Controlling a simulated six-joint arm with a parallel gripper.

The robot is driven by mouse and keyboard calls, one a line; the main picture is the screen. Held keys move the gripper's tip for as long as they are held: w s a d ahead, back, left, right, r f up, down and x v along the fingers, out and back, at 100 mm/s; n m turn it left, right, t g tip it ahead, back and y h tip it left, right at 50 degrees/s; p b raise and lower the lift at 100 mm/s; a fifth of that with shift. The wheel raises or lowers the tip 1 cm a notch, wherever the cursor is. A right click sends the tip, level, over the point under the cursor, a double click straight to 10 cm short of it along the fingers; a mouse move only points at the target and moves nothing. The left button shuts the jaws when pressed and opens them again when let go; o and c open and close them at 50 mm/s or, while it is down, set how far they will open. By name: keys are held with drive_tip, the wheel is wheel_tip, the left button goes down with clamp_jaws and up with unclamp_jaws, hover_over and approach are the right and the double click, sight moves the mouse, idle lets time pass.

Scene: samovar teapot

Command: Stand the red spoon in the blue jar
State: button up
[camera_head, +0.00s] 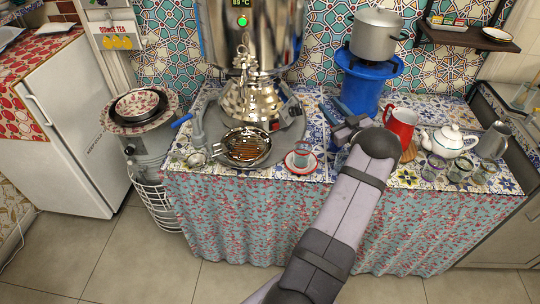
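My gripper (345,128) is over the patterned counter, just in front of the blue cylinder under the pot. Its fingers are small and partly hidden by my wrist, so I cannot tell if they are open or shut, or if they hold anything. I cannot make out a red spoon. I cannot make out a blue jar for certain either; the large blue cylinder (362,88) carries a burner and a metal pot. My arm crosses the front of the counter and hides part of it.
A red pitcher (400,122) stands close right of my wrist. A white teapot (447,141), several glasses and a metal jug (492,141) stand further right. Left are a large samovar (252,55), a strainer bowl (245,147) and a glass on a red-and-white saucer (301,166).

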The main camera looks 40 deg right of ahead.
wheel_tip(320, 180, up, 9)
drive_tip(key=a+p, duration=0.1)
drive_tip(key=p, duration=0.3)
drive_tip(key=s+a+f+n+y+b, duration=0.1)
drive_tip(key=a+f, duration=0.3)
drive_tip(key=a, duration=0.6)
drive_tip(key=s+a+f+y+b, duration=0.1)
drive_tip(key=a+f+y, duration=0.2)
drive_tip(key=a, duration=0.7)
drive_tip(key=s+a+f+n+y+b, duration=0.1)
drive_tip(key=a+f+y, duration=0.1)
drive_tip(key=a+f, duration=0.4)
drive_tip(key=shift+a+f+n+t, duration=0.3)
drive_tip(key=shift+a+t, duration=0.1)
drive_tip(key=shift+a, duration=1.5)
